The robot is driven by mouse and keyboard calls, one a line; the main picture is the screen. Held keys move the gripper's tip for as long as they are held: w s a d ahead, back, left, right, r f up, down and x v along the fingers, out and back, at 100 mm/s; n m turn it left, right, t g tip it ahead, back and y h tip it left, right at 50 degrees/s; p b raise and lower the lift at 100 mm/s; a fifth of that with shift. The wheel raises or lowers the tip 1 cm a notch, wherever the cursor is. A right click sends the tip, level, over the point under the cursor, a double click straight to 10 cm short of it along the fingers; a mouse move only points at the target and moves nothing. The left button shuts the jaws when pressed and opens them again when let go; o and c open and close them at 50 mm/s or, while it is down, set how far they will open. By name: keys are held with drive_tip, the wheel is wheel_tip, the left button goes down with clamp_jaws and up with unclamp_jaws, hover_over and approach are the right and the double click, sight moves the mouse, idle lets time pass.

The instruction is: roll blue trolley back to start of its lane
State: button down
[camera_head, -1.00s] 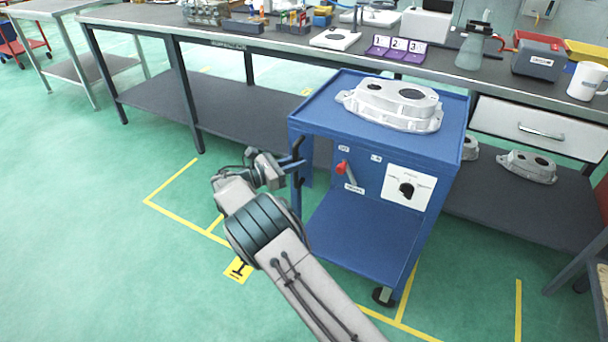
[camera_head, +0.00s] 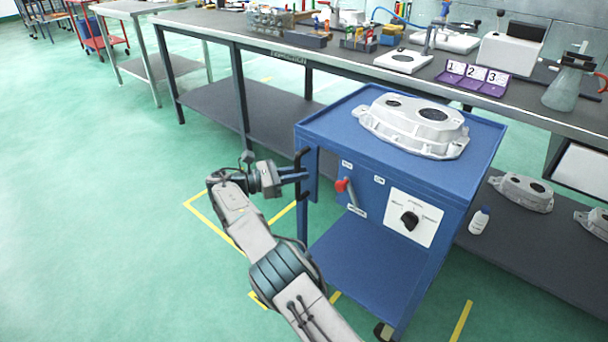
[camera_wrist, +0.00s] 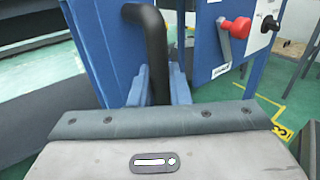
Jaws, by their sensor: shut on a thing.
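The blue trolley (camera_head: 330,252) stands on the floor in front of the long bench, with a silver-grey casting (camera_head: 415,126) on its top. Its front has a red-knobbed lever (camera_head: 345,187) and a dial panel (camera_head: 411,219). A black handle (camera_head: 301,158) is at its left edge. My gripper (camera_head: 300,175) is shut on this handle. In the wrist view the black handle (camera_wrist: 151,40) runs down between the blue fingers, which hide its lower part. The trolley's lower shelf looks empty.
Yellow lane lines (camera_head: 212,222) mark the floor left of the trolley. Another line (camera_head: 461,321) is at the right. The bench (camera_head: 345,70) stands close behind, with more castings (camera_head: 520,192) and a white bottle (camera_head: 479,219) on its lower shelf. The left floor is clear.

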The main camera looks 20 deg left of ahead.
drive_tip(key=shift+w, duration=0.1)
idle(0.3)
drive_tip(key=c, duration=1.4)
unclamp_jaws()
drive_tip(key=shift+c, duration=0.2)
